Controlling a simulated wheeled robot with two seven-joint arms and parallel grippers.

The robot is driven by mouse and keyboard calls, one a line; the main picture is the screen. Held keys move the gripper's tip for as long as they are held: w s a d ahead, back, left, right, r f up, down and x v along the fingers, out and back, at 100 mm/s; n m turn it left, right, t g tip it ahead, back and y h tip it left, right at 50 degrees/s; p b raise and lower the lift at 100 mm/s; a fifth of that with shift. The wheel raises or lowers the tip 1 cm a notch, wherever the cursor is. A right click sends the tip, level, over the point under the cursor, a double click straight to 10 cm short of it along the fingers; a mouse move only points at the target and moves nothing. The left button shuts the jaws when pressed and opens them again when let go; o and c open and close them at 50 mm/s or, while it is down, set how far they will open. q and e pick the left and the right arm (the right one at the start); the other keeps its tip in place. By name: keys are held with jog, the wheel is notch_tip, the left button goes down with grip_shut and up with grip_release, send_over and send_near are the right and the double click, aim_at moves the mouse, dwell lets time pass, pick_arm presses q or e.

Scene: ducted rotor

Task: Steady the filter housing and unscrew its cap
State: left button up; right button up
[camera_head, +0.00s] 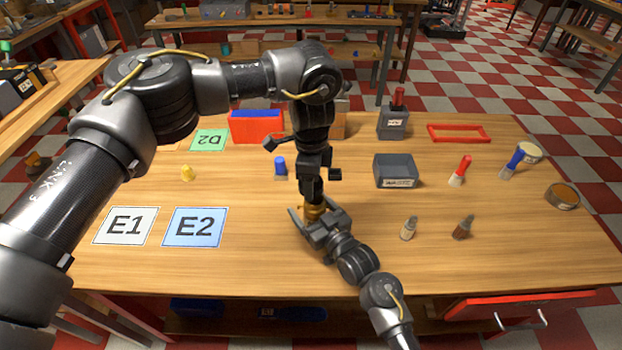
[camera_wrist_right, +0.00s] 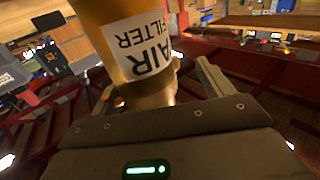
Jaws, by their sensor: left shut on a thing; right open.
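The filter housing (camera_head: 313,211) is a small amber cylinder near the middle of the table, mostly hidden between my two grippers. In the right wrist view the housing (camera_wrist_right: 138,50) carries a white AIR FILTER label and narrows at one end. My left gripper (camera_head: 312,196) points down from above and is shut at the housing's top. The cap is hidden there, so I cannot see the exact grip. My right gripper (camera_head: 309,213) comes in from the front, with its open fingers on either side of the housing. Its fingers also show in the wrist view (camera_wrist_right: 158,90).
Cards E1 (camera_head: 125,226) and E2 (camera_head: 194,227) lie at the left. A blue peg (camera_head: 280,167) stands behind the grippers.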

pick_arm(q)
jog(key=shift+f+b, duration=0.85)
pick_arm(e)
jog(key=v, duration=1.2)
